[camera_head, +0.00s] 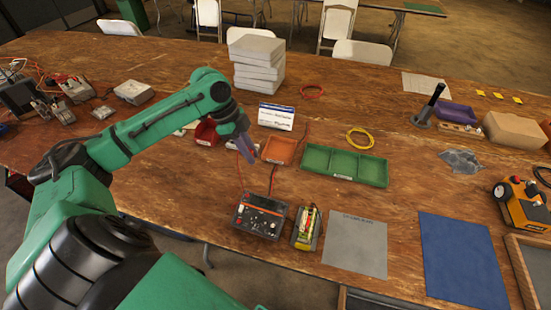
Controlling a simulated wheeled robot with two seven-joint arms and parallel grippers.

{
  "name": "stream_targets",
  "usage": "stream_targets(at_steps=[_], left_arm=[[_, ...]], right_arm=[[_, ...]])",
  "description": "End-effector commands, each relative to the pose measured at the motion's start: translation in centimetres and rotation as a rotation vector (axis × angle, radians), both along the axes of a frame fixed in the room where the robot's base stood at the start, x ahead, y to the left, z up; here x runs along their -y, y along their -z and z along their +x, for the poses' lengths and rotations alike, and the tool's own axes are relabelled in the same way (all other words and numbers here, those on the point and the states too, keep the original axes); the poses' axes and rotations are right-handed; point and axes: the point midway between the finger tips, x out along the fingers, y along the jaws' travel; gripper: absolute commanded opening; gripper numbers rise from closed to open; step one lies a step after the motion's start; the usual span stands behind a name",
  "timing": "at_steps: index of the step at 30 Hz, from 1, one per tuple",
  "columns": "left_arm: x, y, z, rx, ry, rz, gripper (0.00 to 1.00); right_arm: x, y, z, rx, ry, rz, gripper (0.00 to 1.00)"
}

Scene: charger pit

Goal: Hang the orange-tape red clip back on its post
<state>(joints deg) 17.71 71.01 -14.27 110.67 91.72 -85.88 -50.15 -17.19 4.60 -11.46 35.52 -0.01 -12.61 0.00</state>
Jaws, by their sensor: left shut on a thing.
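My left gripper (248,153) is shut just above the table, left of the orange tray. A little red shows beside its fingers, and a thin red cable (239,176) runs from there down to the charger. The red clip in the jaws is mostly hidden, and its orange tape cannot be made out. The black charger (259,224) with an orange stripe stands at the table's front edge. A dark cable (272,180) also rises from it toward the orange tray. I cannot tell for sure which part is the clip's post. My right gripper is not in view.
An orange tray (280,149), a red bin (207,133), a white sign (276,115) and a green divided tray (345,180) lie around the gripper. A battery-like unit (306,228) stands right of the charger. A grey mat (356,258) lies clear.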

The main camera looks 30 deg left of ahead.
Motion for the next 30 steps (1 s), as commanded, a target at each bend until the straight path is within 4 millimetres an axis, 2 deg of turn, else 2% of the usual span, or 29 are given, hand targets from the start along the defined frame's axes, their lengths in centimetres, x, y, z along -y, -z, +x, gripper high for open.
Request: stream_targets(at_steps=[1, 5, 6, 15, 19, 23, 30], left_arm=[[-1.2, -0.3, 0.0, -0.003, -0.006, 0.001, 0.0], [-3.7, -0.3, 0.1, -0.001, -0.005, 0.0, 0.0], [-4.2, 0.3, 0.0, -0.002, -0.002, -0.001, 0.0], [-3.9, 8.0, 0.0, -0.003, -0.001, -0.003, 0.0], [-3.9, 10.8, 0.1, -0.001, -0.001, -0.001, 0.0], [-3.9, 12.1, 0.1, 0.0, 0.0, -0.001, 0.0], [-3.9, 12.1, 0.1, -0.001, 0.0, 0.0, 0.0]], right_arm=[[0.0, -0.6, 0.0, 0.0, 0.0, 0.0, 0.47], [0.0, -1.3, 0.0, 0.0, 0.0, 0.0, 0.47], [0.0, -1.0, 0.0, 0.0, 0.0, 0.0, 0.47], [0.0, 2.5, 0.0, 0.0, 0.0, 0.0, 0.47], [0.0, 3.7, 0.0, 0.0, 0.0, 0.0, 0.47], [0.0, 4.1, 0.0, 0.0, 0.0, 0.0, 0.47], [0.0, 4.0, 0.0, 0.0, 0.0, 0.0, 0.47]])
